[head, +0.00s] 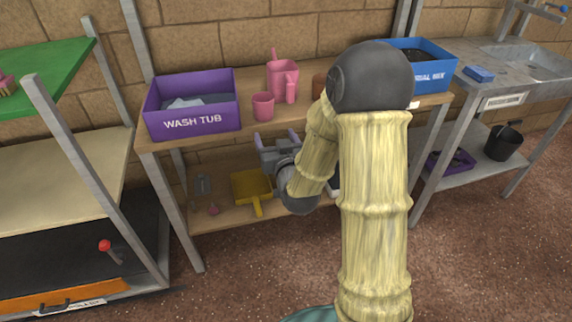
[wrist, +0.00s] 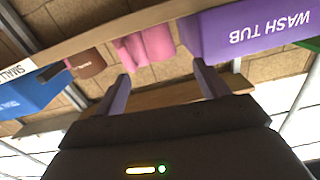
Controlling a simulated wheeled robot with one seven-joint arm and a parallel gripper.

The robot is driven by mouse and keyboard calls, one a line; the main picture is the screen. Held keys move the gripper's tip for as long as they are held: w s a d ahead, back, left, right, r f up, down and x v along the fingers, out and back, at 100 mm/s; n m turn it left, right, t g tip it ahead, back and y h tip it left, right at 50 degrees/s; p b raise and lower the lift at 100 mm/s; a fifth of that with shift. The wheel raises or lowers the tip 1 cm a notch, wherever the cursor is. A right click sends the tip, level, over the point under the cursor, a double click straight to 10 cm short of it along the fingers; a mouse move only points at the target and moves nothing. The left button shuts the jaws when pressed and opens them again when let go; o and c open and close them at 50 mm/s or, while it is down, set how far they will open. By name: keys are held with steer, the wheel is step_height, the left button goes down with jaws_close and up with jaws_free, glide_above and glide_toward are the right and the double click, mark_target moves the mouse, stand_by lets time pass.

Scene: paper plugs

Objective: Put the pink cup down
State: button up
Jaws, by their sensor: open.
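The pink cup (head: 263,106) stands upright on the top shelf of the wooden bench, between the purple wash tub and a pink jug (head: 283,80). My gripper (head: 277,143) is open below and in front of the shelf's front edge, apart from the cup. The wrist view is upside down. There my gripper (wrist: 163,80) has its two fingers spread with nothing between them. Pink shapes show beyond the fingers, past the shelf edge; the cup (wrist: 157,42) appears to be the one nearer the tub, partly cut off by that edge.
The wash tub (head: 192,124) is left of the cup. A brown pot (head: 319,86) is partly hidden by my arm. A blue bin (head: 421,73) stands at the right. The lower shelf holds a yellow dustpan (head: 252,187). A sink bench (head: 487,62) is far right.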

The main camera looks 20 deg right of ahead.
steer(key=s+f+g, duration=0.3)
steer(key=s+g, duration=0.4)
steer(key=s, duration=0.4)
steer(key=s+f+g, duration=0.4)
steer(key=s+g, duration=0.4)
steer(key=s, duration=0.4)
steer(key=shift+s+d+n, duration=0.2)
steer(key=shift+n, duration=0.1)
